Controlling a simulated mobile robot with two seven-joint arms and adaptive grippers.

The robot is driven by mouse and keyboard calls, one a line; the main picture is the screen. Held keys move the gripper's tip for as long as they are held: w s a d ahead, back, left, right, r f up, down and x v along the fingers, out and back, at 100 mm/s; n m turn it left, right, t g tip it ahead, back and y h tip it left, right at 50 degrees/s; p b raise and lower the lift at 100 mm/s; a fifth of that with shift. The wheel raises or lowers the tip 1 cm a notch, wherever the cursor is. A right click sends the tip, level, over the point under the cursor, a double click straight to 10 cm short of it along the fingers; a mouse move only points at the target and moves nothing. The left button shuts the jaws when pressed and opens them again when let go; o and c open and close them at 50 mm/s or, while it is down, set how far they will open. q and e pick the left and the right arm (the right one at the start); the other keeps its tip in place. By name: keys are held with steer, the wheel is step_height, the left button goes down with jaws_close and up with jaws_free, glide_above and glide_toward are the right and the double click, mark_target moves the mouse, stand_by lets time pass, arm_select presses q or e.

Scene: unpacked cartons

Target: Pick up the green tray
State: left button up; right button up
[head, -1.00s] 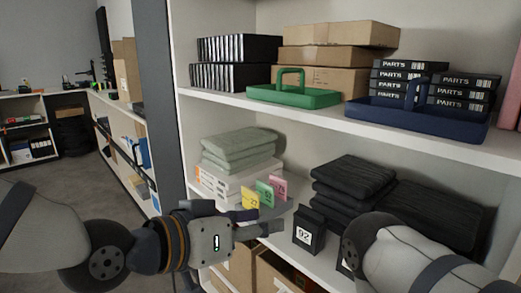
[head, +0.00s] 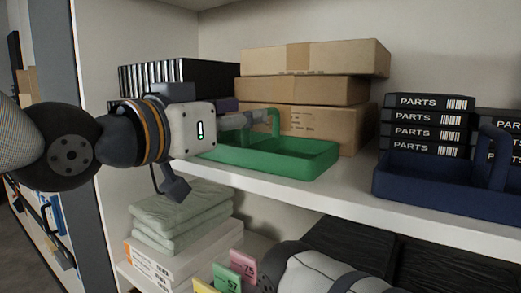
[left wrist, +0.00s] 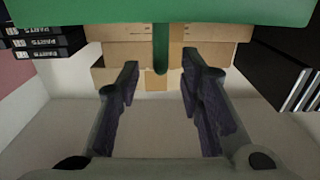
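The green tray (head: 275,158) sits on the upper shelf, near its front edge, with its upright handle (head: 275,121) standing at the middle. My left gripper (head: 245,118) is at handle height, just left of the handle, its fingers partly hidden. In the left wrist view the tray (left wrist: 90,12) shows along the top. The handle (left wrist: 160,48) hangs down between the two spread fingertips of the left gripper (left wrist: 160,66). The fingers are open, and I see no contact with the handle. My right arm shows at the bottom of the head view, its gripper out of frame.
Brown cartons (head: 312,92) are stacked behind the tray. Black binders (head: 178,78) stand to the left, behind my left arm. A navy tray (head: 430,183) and PARTS boxes (head: 428,118) are to the right.

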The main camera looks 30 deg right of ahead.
arm_select(q)
steer(key=x, duration=0.5)
steer(key=shift+f, duration=0.25)
steer(key=shift+a, duration=0.15)
steer(key=shift+c, duration=0.3)
jaws_close()
steer(key=shift+r, duration=0.1)
